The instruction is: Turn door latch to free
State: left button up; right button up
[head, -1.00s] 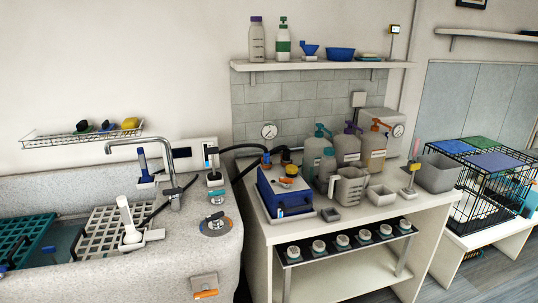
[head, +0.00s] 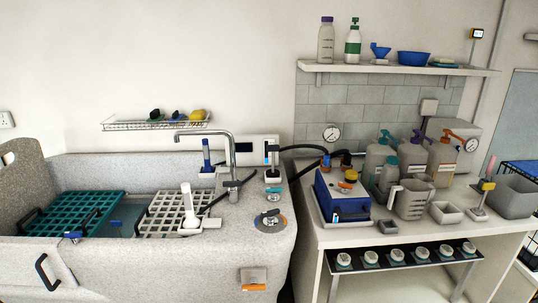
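The grey tub (head: 150,262) fills the left half of the head view. Its front left has a door panel (head: 25,262) with a black handle (head: 48,272). A small blue latch-like piece (head: 73,236) sits on the rim by the door's upper right corner; its exact position is too small to tell. A metal plate with an orange lever (head: 253,286) is on the tub's front at right; the lever lies about level. I cannot tell for sure which is the door latch. Neither of my grippers is in view.
Teal (head: 85,208) and white (head: 165,213) gratings lie in the tub. A tap (head: 232,165) and a white upright nozzle (head: 188,208) stand by the rim. At right, a bench (head: 345,236) holds a blue box (head: 340,198), bottles and a jug (head: 411,199).

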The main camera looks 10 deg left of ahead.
aim_at(75, 237)
jog(key=u, duration=1.4)
